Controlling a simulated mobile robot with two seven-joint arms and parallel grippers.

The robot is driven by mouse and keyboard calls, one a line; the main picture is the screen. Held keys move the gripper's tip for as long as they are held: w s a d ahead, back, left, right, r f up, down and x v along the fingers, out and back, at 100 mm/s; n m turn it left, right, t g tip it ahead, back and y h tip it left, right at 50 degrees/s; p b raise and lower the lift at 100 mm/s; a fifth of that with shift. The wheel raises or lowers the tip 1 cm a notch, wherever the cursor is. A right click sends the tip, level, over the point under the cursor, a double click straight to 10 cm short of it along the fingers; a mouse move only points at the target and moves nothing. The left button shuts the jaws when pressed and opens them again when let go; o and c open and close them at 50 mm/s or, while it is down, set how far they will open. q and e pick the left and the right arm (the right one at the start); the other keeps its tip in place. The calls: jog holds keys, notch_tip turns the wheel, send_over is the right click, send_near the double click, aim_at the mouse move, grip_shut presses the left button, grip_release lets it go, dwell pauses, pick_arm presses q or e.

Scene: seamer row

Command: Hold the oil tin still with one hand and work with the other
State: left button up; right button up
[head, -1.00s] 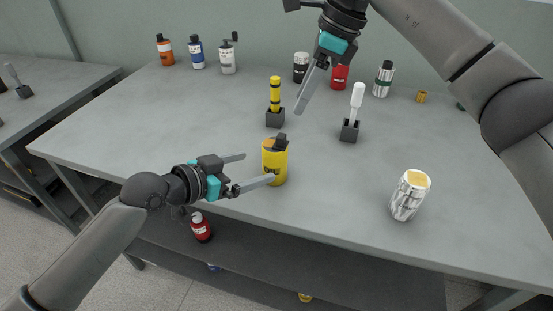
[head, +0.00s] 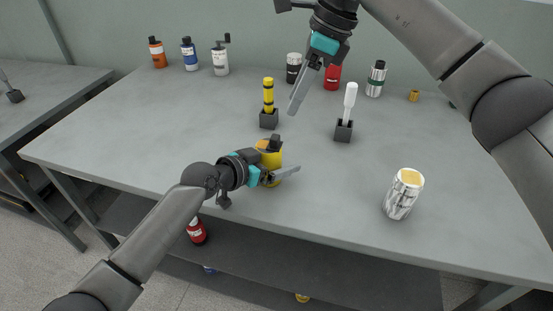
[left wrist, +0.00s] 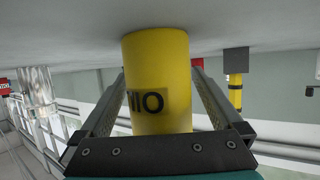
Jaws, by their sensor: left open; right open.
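The oil tin is yellow with a dark spout on top, near the table's front edge (head: 270,158). In the left wrist view the tin (left wrist: 158,100) fills the middle, its dark lettering upside down. My left gripper (head: 285,163) is open, with one finger on each side of the tin. In the left wrist view a small gap seems to show beside the tin; I cannot tell whether either finger touches it. In the head view the gripper hides part of the tin. My right gripper (head: 297,100) is open and empty above the back middle of the table, pointing down.
A yellow stick (head: 268,95) and a white-handled tool (head: 349,102) stand in dark holders behind the tin. A silver can (head: 404,195) stands at the right. Several bottles line the back. A red bottle (head: 196,230) is on the shelf below. The table's left part is clear.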

pick_arm(q)
jog(key=c, duration=1.5)
pick_arm(e)
jog(key=shift+f, duration=0.2)
jog(key=shift+c, duration=1.4)
jog(key=shift+s+f+y, duration=0.2)
jog(key=shift+f+y, duration=0.2)
jog(key=shift+c, duration=0.8)
jog(key=f+y, duration=0.1)
jog(key=s+d+f+y, duration=0.1)
jog(key=y, duration=0.1)
jog(key=s+d+f+y, duration=0.1)
jog(key=f+y, duration=0.1)
jog(key=shift+f, duration=0.1)
grip_shut()
jog(key=s+d+f+m+t+y, duration=0.2)
jog(key=d+t+y, duration=0.2)
jog(key=d, duration=0.7)
jog(key=shift+s, duration=0.2)
